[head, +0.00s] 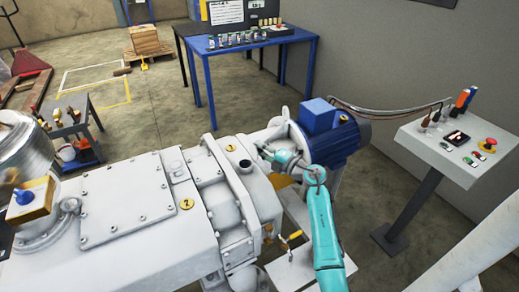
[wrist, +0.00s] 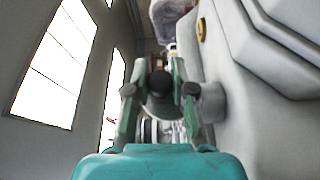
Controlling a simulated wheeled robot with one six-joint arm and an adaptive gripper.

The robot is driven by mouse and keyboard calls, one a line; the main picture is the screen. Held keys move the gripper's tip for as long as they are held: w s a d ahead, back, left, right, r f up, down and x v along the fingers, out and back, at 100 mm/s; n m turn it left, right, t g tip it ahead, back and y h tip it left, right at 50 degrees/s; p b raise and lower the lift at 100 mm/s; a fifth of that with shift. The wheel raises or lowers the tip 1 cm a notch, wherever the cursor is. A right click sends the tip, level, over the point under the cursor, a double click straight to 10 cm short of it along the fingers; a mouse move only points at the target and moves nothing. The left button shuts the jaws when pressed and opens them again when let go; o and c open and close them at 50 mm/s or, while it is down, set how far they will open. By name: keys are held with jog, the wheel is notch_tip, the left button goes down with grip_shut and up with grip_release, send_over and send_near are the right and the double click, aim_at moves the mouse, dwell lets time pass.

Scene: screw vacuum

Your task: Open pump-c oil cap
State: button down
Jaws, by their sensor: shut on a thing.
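The large pale grey pump (head: 130,240) fills the lower left of the head view. My teal gripper (head: 266,152) reaches over its right end, beside the blue motor (head: 340,140). In the wrist view my gripper (wrist: 160,78) is closed in around a dark round cap (wrist: 160,86), which looks like the oil cap. The fingers hide much of it, and its thread and seat cannot be made out. A small dark round spot (head: 245,163) shows on the pump top, just left of my gripper. It may be an opening or a fitting.
A control stand (head: 450,150) with a red button is at the right. A blue table (head: 270,38) stands behind, and a small tool table (head: 75,120) at the left. The pump body (wrist: 270,50) is close on the right in the wrist view. Open floor lies behind the pump.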

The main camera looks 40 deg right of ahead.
dwell(0.4)
jog(key=c, duration=1)
grip_release()
jog(key=s, duration=0.4)
jog(key=s+d, duration=0.1)
jog(key=s, duration=0.7)
jog(key=shift+d+f, duration=0.2)
